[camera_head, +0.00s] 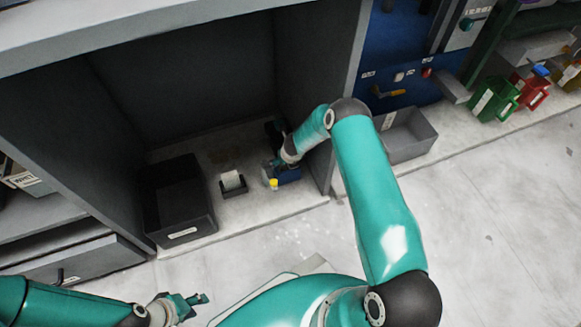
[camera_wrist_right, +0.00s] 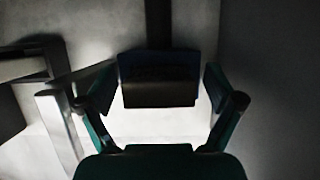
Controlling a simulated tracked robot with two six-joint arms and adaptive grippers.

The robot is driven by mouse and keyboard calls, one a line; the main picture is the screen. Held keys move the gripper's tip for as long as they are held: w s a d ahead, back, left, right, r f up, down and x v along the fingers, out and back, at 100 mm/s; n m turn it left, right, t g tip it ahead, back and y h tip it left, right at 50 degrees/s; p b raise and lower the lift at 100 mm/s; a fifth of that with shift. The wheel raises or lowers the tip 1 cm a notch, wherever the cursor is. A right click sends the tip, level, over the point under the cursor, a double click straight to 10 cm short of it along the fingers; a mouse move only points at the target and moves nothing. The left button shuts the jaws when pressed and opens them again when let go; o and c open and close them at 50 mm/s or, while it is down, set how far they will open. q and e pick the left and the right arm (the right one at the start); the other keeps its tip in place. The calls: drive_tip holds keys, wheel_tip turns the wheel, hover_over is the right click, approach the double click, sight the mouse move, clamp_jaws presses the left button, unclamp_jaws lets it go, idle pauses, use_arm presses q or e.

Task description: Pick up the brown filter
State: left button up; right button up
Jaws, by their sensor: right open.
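In the right wrist view a dark, brownish block (camera_wrist_right: 160,94), which looks like the brown filter, sits against a dark blue holder (camera_wrist_right: 128,66). My right gripper (camera_wrist_right: 158,84) is open, with one finger on each side of the block and a gap at both sides. In the head view my right arm reaches into the cabinet, and its gripper (camera_head: 280,163) is at the blue holder (camera_head: 289,176); the filter cannot be made out there. My left gripper (camera_head: 194,303) is low in the head view, away from the cabinet, with nothing visible in it; its opening is unclear.
A black bin (camera_head: 178,236) stands at the cabinet's left. A white roll in a dark holder (camera_head: 233,192) and a small yellow-capped item (camera_head: 273,184) are left of the blue holder. The cabinet's right wall (camera_head: 345,95) is close to my right arm. A grey bin (camera_head: 412,150) stands outside.

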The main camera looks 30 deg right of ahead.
drive_tip(key=shift+w+f, duration=0.1)
drive_tip(key=shift+f, duration=0.15)
drive_tip(key=shift+c, duration=0.4)
drive_tip(key=c, duration=1.2)
drive_tip(key=shift+r, duration=0.1)
